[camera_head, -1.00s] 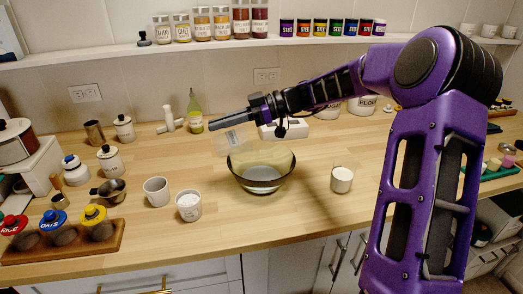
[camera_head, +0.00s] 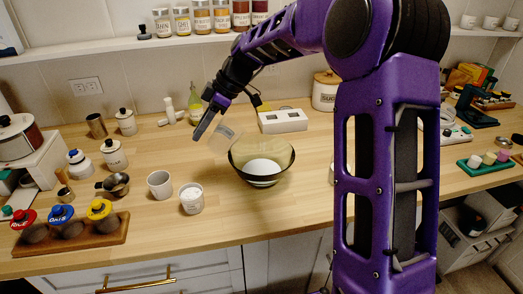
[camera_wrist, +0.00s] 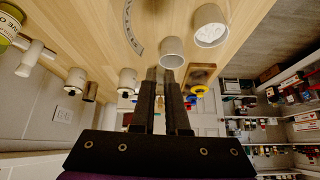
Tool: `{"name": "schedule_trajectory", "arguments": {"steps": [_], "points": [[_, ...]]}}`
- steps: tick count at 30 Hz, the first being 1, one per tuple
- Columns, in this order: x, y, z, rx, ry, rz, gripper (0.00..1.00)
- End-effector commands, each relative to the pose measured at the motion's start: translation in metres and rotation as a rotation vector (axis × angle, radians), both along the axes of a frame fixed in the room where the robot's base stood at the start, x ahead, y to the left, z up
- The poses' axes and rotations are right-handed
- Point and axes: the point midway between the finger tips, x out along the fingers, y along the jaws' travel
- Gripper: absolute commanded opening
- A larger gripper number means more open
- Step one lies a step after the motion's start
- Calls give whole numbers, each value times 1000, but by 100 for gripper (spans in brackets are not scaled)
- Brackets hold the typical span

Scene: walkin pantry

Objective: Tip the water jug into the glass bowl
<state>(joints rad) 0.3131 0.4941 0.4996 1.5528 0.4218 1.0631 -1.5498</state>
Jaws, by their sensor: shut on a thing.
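The glass bowl (camera_head: 236,172) stands on the wooden counter in the middle of the head view. A round white patch (camera_head: 262,168) shows inside it. My gripper (camera_head: 203,124) is above and left of the bowl, its fingers slanting down to the left. It is shut on the clear water jug (camera_head: 224,139), which is tilted beside the bowl's upper left rim. The jug is faint, so its water and spout cannot be made out. In the wrist view my fingers (camera_wrist: 161,76) are close together, and the jug is hard to tell from the counter.
A grey cup (camera_head: 159,184) and a white-filled cup (camera_head: 191,200) stand left of the bowl. A green bottle (camera_head: 195,105) and a white box (camera_head: 283,121) are behind. The jar rack (camera_head: 75,236) is at front left.

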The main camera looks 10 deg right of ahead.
Motion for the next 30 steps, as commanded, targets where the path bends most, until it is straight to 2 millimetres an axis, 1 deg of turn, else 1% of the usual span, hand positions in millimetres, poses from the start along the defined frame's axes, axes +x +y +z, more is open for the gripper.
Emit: {"name": "schedule_trajectory", "arguments": {"steps": [1, 5, 6, 20, 24, 30], "points": [[0, 7, 7, -31, -1, 5, 0], [1, 16, 5, -112, 6, 6, 0], [0, 18, 0, -137, 8, 5, 0], [2, 42, -37, -421, 27, 4, 0], [2, 43, -58, -470, 34, 0, 0], [3, 47, -85, -530, 37, -1, 0]]}}
